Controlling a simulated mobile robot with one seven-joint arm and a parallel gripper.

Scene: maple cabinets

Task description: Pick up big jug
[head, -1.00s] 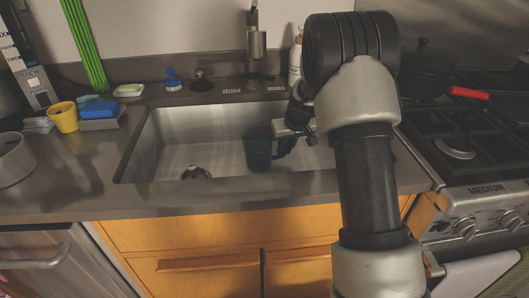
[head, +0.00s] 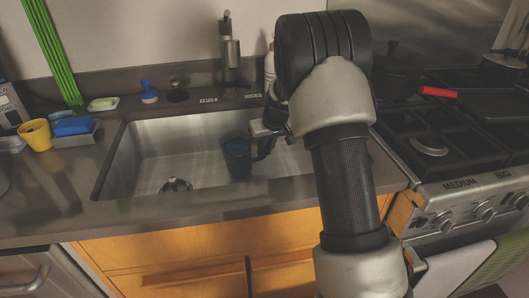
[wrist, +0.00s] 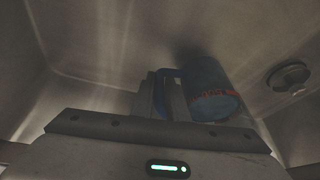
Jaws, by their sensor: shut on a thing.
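The big jug (head: 237,156) is a dark blue vessel with a reddish mark, inside the steel sink basin. In the wrist view the jug (wrist: 212,92) shows as a blue cylinder with a red-brown band near its end, and a blue handle beside it. My gripper (head: 262,143) is at the jug's right side in the head view. In the wrist view my gripper (wrist: 168,95) is shut on the jug at its handle. The fingertips are partly hidden by the handle. I cannot tell whether the jug touches the basin floor.
A faucet (head: 230,50) stands behind. A yellow cup (head: 36,134) and blue sponge (head: 72,126) are on the left counter. A stove (head: 450,150) is at right.

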